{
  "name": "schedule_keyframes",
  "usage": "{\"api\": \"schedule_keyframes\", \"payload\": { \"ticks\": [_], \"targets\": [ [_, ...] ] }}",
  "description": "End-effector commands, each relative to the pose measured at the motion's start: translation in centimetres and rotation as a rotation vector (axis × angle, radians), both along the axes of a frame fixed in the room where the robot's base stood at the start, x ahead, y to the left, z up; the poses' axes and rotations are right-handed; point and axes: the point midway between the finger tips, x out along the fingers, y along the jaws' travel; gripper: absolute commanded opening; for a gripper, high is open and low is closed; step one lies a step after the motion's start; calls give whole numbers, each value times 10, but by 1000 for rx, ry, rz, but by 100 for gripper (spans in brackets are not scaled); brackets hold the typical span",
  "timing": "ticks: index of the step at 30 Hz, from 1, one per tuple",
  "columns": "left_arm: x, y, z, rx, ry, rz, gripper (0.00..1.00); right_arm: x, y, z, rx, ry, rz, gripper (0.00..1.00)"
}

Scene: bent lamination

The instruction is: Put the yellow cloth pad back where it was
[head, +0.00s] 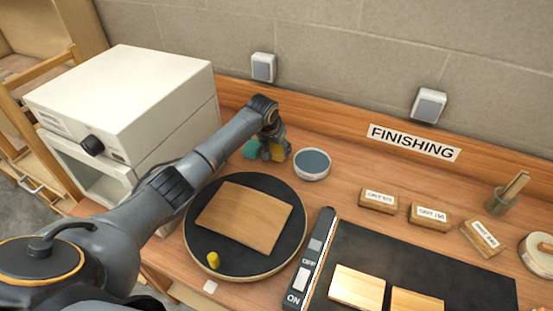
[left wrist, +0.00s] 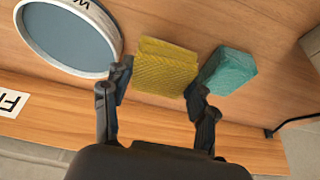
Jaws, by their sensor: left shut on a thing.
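The yellow cloth pad (left wrist: 166,68) sits between the two fingers of my left gripper (left wrist: 158,84) in the left wrist view. The gripper is shut on it. In the head view the left gripper (head: 271,143) is at the back of the bench, and only a bit of the yellow pad (head: 277,153) shows beneath it. A teal block (left wrist: 228,71) lies close beside the pad, on the bench; it also shows in the head view (head: 251,149). Whether the pad touches the bench is hard to tell. My right gripper is not in view.
A round tin with blue-grey contents (head: 312,163) stands right of the gripper. A black turntable (head: 205,245) bearing a bent wooden board (head: 245,216) is in front. A white oven (head: 125,95) stands left. Labelled wooden blocks (head: 430,216) sit farther right.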

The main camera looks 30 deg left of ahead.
Motion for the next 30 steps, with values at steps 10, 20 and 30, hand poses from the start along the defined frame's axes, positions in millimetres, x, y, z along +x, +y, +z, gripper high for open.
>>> {"api": "schedule_keyframes", "payload": {
  "ticks": [10, 20, 30],
  "targets": [
    [1, 0, -33, -1, 0, 0, 32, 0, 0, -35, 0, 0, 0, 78],
    [0, 0, -37, 0, 1, 0, 32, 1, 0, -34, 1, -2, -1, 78],
    [0, 0, -36, 0, 1, 0, 80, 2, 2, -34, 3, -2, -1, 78]
  ]
}}
